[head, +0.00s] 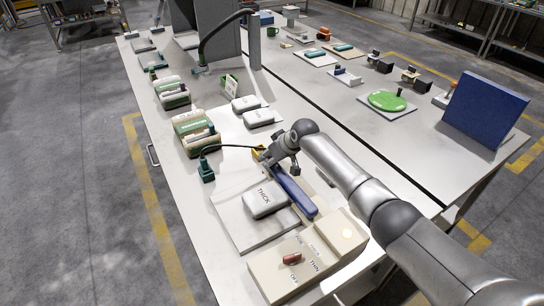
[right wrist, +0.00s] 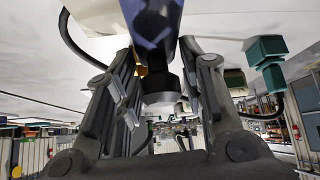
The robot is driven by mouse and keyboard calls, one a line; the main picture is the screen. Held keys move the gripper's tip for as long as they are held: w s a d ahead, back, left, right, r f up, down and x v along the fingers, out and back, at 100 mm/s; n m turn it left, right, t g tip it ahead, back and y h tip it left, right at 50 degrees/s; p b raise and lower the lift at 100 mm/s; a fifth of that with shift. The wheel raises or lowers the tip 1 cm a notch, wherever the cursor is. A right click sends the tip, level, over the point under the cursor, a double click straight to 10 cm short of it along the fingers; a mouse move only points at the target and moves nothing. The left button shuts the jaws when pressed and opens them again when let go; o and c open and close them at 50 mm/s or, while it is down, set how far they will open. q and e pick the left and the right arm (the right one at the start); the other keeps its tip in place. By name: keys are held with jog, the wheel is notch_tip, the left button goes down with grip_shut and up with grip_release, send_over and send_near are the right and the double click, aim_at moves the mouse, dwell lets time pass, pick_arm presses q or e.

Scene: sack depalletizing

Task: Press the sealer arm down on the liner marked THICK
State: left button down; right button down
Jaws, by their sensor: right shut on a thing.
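The liner marked THICK (head: 263,199) is a white pouch lying on a pale flat board (head: 234,222) in the head view. The blue sealer arm (head: 294,193) runs along the liner's right side; I cannot tell whether it touches the liner. My right gripper (head: 268,157) is at the arm's far end. In the right wrist view the blue arm (right wrist: 150,18) comes in from the top, and my right gripper (right wrist: 158,92) is shut on its dark handle (right wrist: 157,82). The handle is mostly hidden in the head view. My left gripper is not in view.
A green post (head: 206,170) with a black cable is left. Bundled sacks (head: 196,132), white pouches (head: 258,117) and a blue panel (head: 484,110) stand farther back.

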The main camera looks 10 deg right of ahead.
jog(key=shift+f, duration=0.2)
jog(key=c, duration=1.3)
grip_release()
jog(key=shift+o, duration=1)
jog(key=shift+w+f, duration=0.1)
jog(key=shift+w+a+f, duration=0.1)
jog(key=shift+w, duration=0.1)
jog(key=shift+s+r, duration=0.25)
jog(key=shift+r, duration=0.05)
jog(key=v, duration=1.1)
jog(key=shift+s+d, duration=0.1)
jog(key=shift+d, duration=0.15)
